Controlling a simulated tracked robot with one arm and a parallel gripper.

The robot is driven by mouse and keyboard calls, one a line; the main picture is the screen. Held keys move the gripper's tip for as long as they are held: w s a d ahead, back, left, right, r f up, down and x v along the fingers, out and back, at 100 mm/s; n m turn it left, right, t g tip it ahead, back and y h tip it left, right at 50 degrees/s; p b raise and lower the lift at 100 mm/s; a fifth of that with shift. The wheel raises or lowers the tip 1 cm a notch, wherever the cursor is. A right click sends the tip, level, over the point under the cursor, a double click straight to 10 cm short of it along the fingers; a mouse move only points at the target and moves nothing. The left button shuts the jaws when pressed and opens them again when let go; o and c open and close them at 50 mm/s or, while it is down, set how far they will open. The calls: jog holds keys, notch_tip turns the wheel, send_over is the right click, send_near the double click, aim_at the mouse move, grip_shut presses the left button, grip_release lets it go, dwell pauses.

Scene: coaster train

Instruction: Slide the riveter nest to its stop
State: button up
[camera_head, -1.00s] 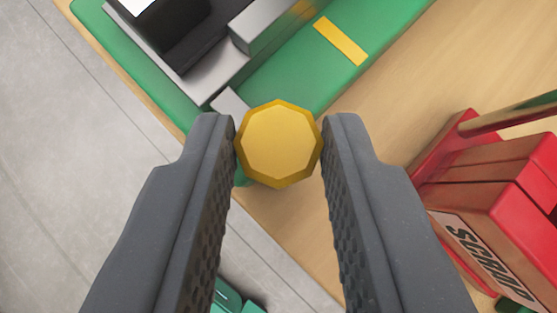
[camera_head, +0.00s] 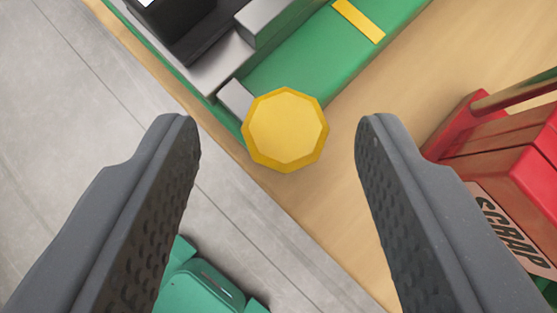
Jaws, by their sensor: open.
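A yellow faceted knob (camera_head: 285,130) shows in the head camera view, near the lower end of the green base (camera_head: 310,65). A grey metal bar (camera_head: 236,97) reaches from the grey block on the base to the knob. I cannot tell for certain which part is the riveter nest; the knob and bar may belong to it. My gripper (camera_head: 277,122) is open, with one finger on each side of the knob. Clear gaps show between the knob and both fingers, and nothing is held.
A yellow stripe (camera_head: 358,21) marks the green base. Grey and black machine parts (camera_head: 195,35) stand at top left. A red box labelled SCRAP (camera_head: 510,237) stands at the right on the wooden tabletop (camera_head: 385,125). Grey floor (camera_head: 60,110) lies beyond the table edge.

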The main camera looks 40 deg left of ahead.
jog(key=p+v, duration=0.1)
jog(key=v, duration=1.2)
jog(key=shift+d+p, duration=0.2)
jog(key=shift+p, duration=0.15)
jog(key=shift+s+r, duration=0.1)
jog(key=s+r+m+t+h, duration=0.2)
jog(key=s+r+m+t, duration=0.2)
jog(key=r, duration=1.3)
jog(key=s+a+r+m+t+h, duration=0.1)
jog(key=s+r+m+t+h, duration=0.2)
jog(key=r, duration=1.4)
jog(key=shift+s+m+t+h, duration=0.3)
jog(key=shift+s+m+t, duration=0.1)
jog(key=shift+s+t, duration=0.3)
jog(key=shift+a, duration=0.1)
